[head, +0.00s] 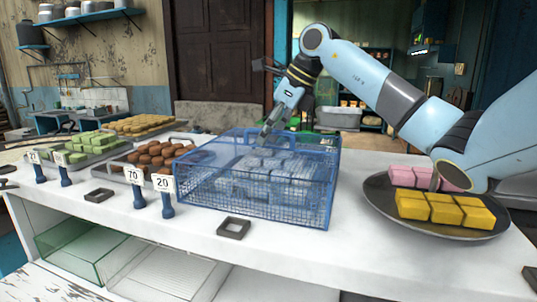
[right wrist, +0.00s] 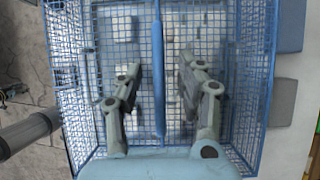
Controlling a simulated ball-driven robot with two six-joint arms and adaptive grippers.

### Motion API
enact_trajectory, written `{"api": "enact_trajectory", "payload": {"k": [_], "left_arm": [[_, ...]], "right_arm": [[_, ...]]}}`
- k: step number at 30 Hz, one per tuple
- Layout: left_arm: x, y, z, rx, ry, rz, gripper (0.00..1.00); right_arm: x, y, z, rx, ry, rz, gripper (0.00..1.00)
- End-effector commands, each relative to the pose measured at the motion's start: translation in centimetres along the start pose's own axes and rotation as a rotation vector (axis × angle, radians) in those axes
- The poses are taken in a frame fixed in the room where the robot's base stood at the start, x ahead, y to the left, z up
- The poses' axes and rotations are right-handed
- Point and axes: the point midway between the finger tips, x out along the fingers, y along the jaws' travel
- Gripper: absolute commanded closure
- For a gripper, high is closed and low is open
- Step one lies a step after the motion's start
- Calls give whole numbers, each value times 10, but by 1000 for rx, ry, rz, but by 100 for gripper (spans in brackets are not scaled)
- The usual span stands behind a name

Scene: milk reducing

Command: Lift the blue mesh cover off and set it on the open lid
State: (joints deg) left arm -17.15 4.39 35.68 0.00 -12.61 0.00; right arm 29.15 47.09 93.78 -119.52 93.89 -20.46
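A blue mesh cover (head: 310,200) shows as a box-like wire cage on the white counter. Pale wrapped blocks (head: 262,176) show through its mesh. My right gripper (head: 268,138) points down at the top of the cage. In the right wrist view, the fingers of my right gripper (right wrist: 159,66) are apart, one on each side of a blue bar (right wrist: 158,100) over the mesh. The gap between the fingers and the bar is visible, and neither finger appears to touch it. I cannot make out a separate open lid. My left gripper is not in view.
A dark round plate (head: 385,205) with yellow (head: 445,210) and pink cakes stands right of the cage. Trays of brown pastries (head: 155,160) and green cakes (head: 90,143) stand left. Price tags (head: 163,183) and a small dark frame (head: 233,229) are near the front edge.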

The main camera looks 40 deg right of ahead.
Motion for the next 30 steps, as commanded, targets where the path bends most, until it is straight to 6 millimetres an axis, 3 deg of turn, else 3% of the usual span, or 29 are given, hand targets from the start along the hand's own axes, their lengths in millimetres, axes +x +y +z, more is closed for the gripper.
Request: {"api": "enact_trajectory", "payload": {"k": [4, 13, 30], "left_arm": [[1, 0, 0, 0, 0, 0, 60], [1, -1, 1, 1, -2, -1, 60], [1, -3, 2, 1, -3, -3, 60]], "right_arm": [[0, 0, 0, 0, 0, 0, 63], [0, 0, 0, 0, 0, 0, 100], [-1, 0, 0, 0, -1, -1, 100]]}}
